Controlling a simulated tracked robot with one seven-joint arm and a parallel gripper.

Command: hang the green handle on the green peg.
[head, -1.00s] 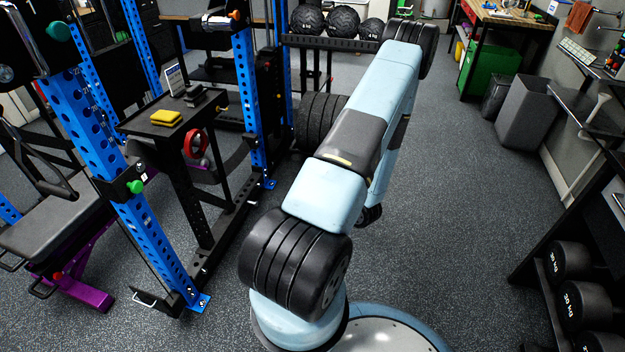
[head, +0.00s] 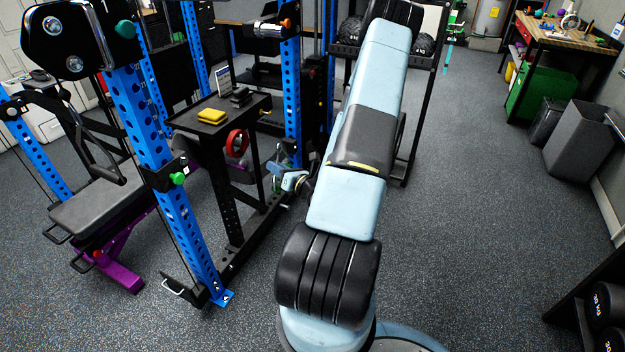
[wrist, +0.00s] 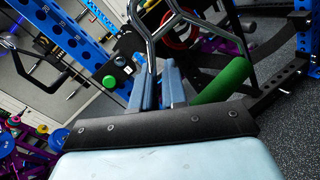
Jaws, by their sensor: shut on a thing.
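The green handle has a thick green grip (wrist: 222,80) and a bent metal frame (wrist: 158,32) in the wrist view. My gripper (wrist: 157,82) is shut on the metal frame, with the green grip to the right of the fingers. In the head view my gripper (head: 291,181) is partly hidden by my arm, between the side table and the arm. A green round end (head: 178,179), likely the green peg, sits on a dark bracket on the front blue upright. It also shows in the wrist view (wrist: 110,82), left of the fingers and apart from the handle.
A black side table (head: 222,113) with yellow blocks stands between the upright and my gripper. A bench (head: 105,200) is at left. Open floor (head: 480,220) lies to the right.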

